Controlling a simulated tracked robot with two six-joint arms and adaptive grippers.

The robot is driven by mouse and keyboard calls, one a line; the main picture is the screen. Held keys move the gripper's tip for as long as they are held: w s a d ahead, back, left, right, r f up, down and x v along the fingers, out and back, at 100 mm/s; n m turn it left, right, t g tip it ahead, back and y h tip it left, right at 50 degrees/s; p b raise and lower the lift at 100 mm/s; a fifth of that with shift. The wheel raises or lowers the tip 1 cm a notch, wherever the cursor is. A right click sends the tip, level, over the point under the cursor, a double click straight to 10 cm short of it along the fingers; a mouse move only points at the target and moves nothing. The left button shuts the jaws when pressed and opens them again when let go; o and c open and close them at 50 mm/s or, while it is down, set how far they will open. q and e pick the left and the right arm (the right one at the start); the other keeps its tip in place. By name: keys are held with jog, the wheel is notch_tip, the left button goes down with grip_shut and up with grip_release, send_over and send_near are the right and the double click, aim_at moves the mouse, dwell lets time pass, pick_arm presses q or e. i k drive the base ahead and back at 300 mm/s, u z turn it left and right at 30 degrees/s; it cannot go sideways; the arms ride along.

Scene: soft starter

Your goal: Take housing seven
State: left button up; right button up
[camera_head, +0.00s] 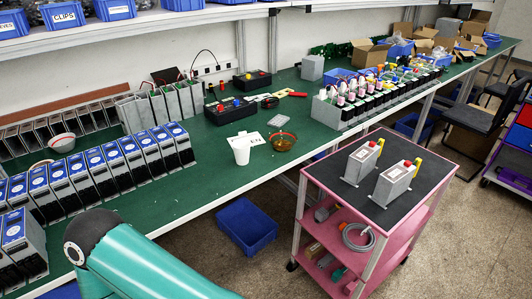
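A row of black-and-grey units with blue tops (112,155) stands on the left part of the green workbench (225,160). Behind it is a row of open grey housings (62,122). To the right of these stand several plain grey housings (160,106). No number can be read on any of them, so I cannot tell which is housing seven. My teal arm (150,265) comes in at the bottom left, in front of the blue-topped row. Neither of my grippers is in view.
A pink cart (330,207) with two grey units (394,184) stands right of centre. A blue bin (248,226) lies on the floor. A white cup (241,149) and an amber bowl (282,142) stand near the bench's front edge. A shelf overhangs the bench.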

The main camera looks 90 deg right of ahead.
aim_at(395, 181)
jog(key=z, duration=0.15)
jog(key=k, duration=2.25)
jog(key=z, duration=1.5)
jog(key=i, duration=1)
jog(key=z, duration=0.1)
